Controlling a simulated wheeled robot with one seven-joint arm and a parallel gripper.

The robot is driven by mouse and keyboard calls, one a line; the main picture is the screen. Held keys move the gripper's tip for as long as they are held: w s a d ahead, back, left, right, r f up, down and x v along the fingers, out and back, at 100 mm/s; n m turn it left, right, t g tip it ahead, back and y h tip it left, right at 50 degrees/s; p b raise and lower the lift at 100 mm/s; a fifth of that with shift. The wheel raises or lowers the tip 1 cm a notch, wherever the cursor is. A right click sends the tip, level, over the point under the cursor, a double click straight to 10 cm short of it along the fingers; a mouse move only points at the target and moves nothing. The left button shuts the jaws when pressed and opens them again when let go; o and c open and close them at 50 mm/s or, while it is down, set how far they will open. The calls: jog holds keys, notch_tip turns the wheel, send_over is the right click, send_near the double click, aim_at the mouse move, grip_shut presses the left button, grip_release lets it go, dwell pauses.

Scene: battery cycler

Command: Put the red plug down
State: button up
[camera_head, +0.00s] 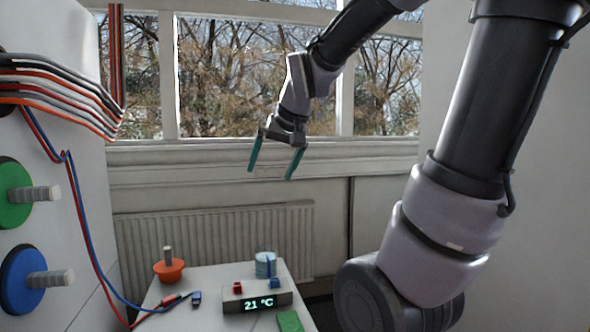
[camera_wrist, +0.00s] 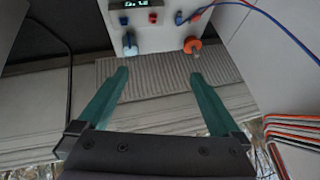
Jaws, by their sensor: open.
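The red plug (camera_head: 172,299) lies on the white table at the end of the red cable, just left of the blue plug (camera_head: 196,298). The red plug also shows in the wrist view (camera_wrist: 195,17), near the top. My gripper (camera_head: 270,174) is open and empty. It hangs high in front of the window sill, well above the table and apart from the plug. In the wrist view its two green fingers (camera_wrist: 159,75) are spread wide with nothing between them.
A white cabinet with green and blue knobs stands left.

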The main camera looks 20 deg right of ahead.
jog(key=s+d+m, duration=0.1)
jog(key=s, duration=0.9)
jog(key=shift+s+r+m, duration=0.3)
jog(key=shift+s+r, duration=0.1)
jog(key=shift+d, duration=0.1)
